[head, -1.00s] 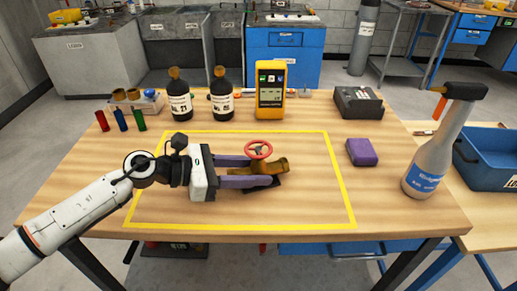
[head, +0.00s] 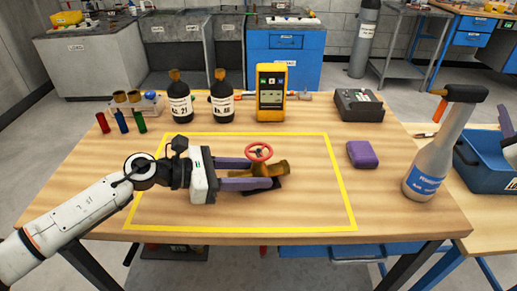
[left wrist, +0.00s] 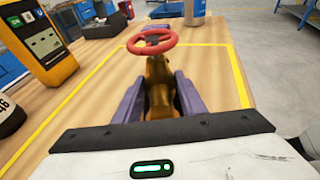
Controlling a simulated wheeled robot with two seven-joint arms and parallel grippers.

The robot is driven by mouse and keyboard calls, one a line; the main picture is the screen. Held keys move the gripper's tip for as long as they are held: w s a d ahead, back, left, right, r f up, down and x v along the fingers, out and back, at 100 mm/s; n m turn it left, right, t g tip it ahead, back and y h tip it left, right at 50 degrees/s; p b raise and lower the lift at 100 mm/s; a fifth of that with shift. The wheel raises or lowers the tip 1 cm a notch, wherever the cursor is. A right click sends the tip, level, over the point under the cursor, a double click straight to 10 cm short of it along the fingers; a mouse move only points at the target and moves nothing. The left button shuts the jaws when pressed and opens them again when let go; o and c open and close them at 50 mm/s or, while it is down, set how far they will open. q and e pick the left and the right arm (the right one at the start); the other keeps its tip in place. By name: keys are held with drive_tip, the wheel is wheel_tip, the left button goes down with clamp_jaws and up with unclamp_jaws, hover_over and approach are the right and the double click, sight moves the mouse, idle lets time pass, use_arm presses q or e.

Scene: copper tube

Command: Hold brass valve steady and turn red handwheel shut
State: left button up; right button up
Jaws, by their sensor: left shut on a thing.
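The brass valve (head: 270,170) lies inside the yellow outline on the wooden table, with its red handwheel (head: 259,152) on top. My left gripper (head: 258,174) reaches in from the left and is shut on the valve body, one purple finger on each side. In the left wrist view the valve body (left wrist: 159,92) stands between the fingers, and the handwheel (left wrist: 152,40) is above them, clear of the fingers. Part of my right gripper (head: 507,122) shows at the right edge, over the blue bin; its fingertips are cut off or unclear.
A yellow meter (head: 270,93), two dark bottles (head: 180,98) and small coloured vials (head: 121,120) stand behind the outline. A purple block (head: 362,154) and a spray bottle (head: 430,160) stand on the right. A blue bin (head: 485,170) is beyond the bottle. The outlined area around the valve is clear.

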drive_tip(key=s+a+r+n+t+y, duration=0.25)
drive_tip(key=a+r+n+y, duration=0.25)
drive_tip(key=a+r+y, duration=0.5)
drive_tip(key=s+a+r+n+t+y, duration=0.1)
drive_tip(key=a+r+n+t+y, duration=0.3)
drive_tip(key=a+r+y, duration=0.55)
drive_tip(key=s+a+f+n+g+y, duration=0.1)
drive_tip(key=a+f+n+g, duration=0.15)
drive_tip(key=a+f, duration=0.5)
drive_tip(key=a+f+n+g+y, duration=0.15)
drive_tip(key=a+f+g, duration=0.25)
drive_tip(key=a, duration=0.7)
drive_tip(key=m+g+h, duration=0.2)
drive_tip(key=m+h, duration=0.3)
drive_tip(key=m, duration=0.8)
approach(252, 143)
drive_tip(key=x, duration=0.7)
drive_tip(key=shift+w+f, duration=0.1)
drive_tip(key=shift+w, duration=0.15)
